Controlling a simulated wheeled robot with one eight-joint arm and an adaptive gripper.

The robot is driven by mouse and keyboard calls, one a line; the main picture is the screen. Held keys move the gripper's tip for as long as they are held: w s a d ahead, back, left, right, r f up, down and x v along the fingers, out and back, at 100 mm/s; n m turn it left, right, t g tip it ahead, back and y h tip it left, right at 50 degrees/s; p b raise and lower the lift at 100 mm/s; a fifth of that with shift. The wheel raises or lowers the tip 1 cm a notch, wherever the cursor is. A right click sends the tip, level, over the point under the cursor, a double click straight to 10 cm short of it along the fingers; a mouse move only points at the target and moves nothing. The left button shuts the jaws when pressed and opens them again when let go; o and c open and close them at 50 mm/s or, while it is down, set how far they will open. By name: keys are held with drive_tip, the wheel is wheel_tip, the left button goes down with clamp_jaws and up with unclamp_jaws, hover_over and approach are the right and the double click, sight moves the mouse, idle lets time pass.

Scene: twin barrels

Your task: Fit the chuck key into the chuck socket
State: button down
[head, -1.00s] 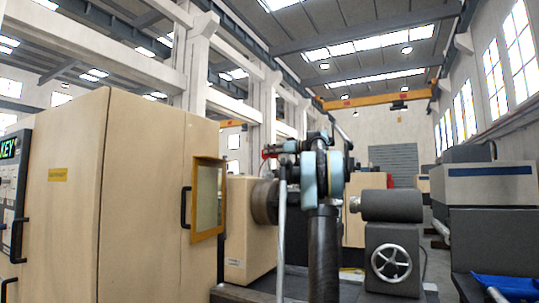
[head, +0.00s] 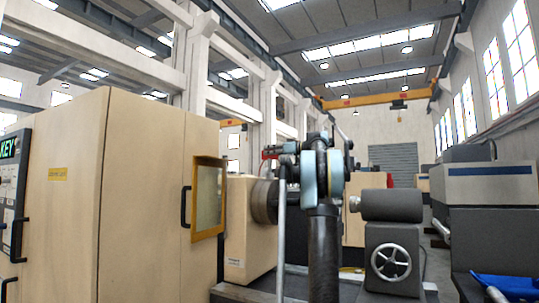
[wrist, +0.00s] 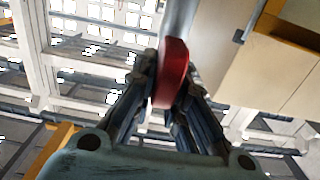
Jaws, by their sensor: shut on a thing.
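The chuck key shows in the wrist view as a red part (wrist: 171,72) with a grey rounded part (wrist: 180,18) just above it. My gripper (wrist: 168,84) is shut on the red part, which sits between its two fingers. In the head view my gripper (head: 272,151) is small and partly hidden by my own arm, with a bit of red at its left. The lathe chuck (head: 264,202) is a brownish round block on the tan headstock, below my gripper. The chuck socket cannot be made out, and the key appears apart from the chuck.
A tan cabinet (head: 150,190) with a yellow-framed window stands at the left. A dark tailstock with a handwheel (head: 391,261) stands right of my arm. A grey machine (head: 490,195) and a blue thing (head: 507,287) are at the far right.

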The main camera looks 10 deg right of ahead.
drive_tip(key=shift+f, duration=1.2)
drive_tip(key=c, duration=1.5)
unclamp_jaws()
drive_tip(key=shift+c, duration=0.2)
drive_tip(key=v, duration=1.2)
drive_tip(key=shift+f, duration=0.15)
